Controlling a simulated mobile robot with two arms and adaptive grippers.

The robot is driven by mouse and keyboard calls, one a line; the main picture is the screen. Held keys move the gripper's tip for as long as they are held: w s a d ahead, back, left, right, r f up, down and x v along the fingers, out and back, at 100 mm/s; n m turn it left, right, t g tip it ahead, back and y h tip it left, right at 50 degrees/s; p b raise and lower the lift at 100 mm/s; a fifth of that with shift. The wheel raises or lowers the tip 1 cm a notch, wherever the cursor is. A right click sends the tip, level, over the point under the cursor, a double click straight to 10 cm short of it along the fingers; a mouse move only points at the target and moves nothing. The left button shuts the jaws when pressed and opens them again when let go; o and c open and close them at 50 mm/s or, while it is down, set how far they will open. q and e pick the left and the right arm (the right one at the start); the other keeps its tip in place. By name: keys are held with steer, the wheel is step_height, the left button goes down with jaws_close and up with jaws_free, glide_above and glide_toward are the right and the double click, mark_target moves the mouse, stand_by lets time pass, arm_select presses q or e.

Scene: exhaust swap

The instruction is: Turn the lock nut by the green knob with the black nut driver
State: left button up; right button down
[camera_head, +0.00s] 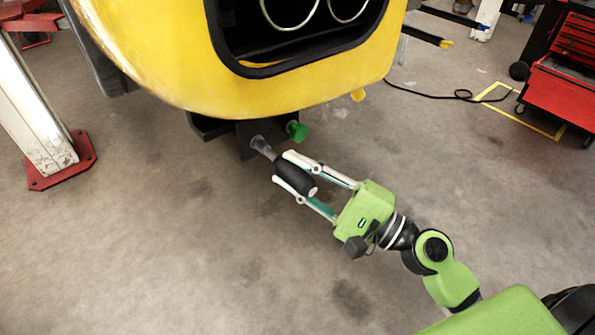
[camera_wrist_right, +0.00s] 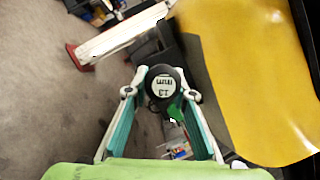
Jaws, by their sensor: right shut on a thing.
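My right gripper (camera_head: 294,173) is shut on the black nut driver (camera_head: 297,178). Its grey shaft (camera_head: 262,146) points up and left to the dark bracket under the yellow car body. The green knob (camera_head: 297,130) sticks out of that bracket just right of the shaft's tip. In the right wrist view the driver's end cap (camera_wrist_right: 163,86) reads "13 mm" and sits between the fingers, with the green knob (camera_wrist_right: 176,114) partly hidden behind it. The lock nut is hidden at the driver's tip; I cannot tell if the driver is seated on it. My left gripper is not in view.
The yellow car body (camera_head: 180,75) overhangs the bracket (camera_head: 243,138). A white lift post on a red base (camera_head: 62,168) stands at the left. A red tool cabinet (camera_head: 560,95) and a black cable (camera_head: 440,95) are at the right. The floor around my arm is clear.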

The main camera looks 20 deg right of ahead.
steer(key=shift+w+a, duration=0.1)
steer(key=shift+w, duration=0.15)
steer(key=c, duration=2.5)
jaws_free()
jaws_close()
steer(key=n+p, duration=0.1)
steer(key=n+g, duration=0.1)
steer(key=shift+r+n+p, duration=0.3)
steer(key=shift+r+p, duration=0.05)
steer(key=shift+n+g+p, duration=0.4)
steer(key=shift+n+p, duration=0.15)
steer(key=shift+n, duration=0.55)
steer(key=shift+f, duration=0.15)
